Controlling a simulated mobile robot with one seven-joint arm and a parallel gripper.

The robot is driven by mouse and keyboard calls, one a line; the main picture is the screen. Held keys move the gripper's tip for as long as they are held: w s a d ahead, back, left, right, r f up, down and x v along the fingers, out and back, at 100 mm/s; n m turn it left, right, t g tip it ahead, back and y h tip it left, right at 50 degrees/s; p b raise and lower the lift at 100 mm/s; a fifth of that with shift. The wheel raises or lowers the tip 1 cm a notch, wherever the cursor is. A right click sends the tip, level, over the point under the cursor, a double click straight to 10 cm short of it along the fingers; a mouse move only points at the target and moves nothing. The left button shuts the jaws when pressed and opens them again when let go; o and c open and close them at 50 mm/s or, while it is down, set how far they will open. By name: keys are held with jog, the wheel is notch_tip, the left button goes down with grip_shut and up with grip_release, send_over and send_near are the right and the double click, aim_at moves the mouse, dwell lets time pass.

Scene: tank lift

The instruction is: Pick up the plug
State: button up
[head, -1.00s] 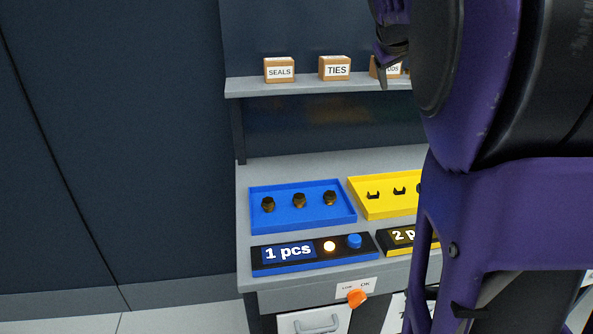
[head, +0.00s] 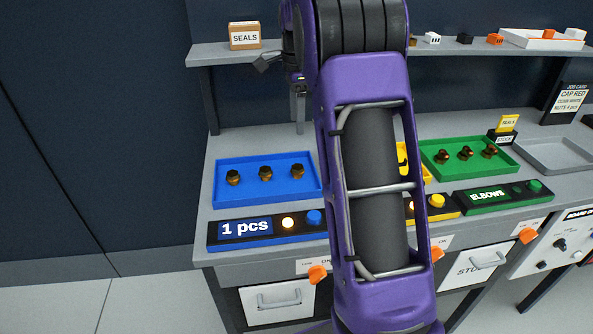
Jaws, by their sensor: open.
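Three brass pieces with hex-shaped bodies stand in the blue tray (head: 267,199) at the left of the bench: a left one (head: 233,177), a middle one (head: 265,173) and a right one (head: 297,171). They look like plugs, but no label names them. My gripper (head: 299,108) is partly behind my purple arm, above and behind the blue tray's right end. It is open and apart from the pieces, with nothing seen in it.
A panel reading "1 pcs" (head: 245,228) with a lit lamp sits before the blue tray. My arm hides most of the yellow tray (head: 401,160). A green tray (head: 443,176) holds brass elbows. A shelf (head: 225,54) with a SEALS box (head: 245,36) runs above.

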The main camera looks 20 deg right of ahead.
jog(key=b, duration=0.1)
send_over(297, 166)
jog(key=f, duration=1)
jog(key=shift+s+a, duration=0.1)
jog(key=shift+s, duration=0.2)
jog(key=shift+w+f+b, duration=0.2)
jog(key=shift+f+b, duration=0.1)
jog(key=shift+f, duration=2.6)
grip_shut()
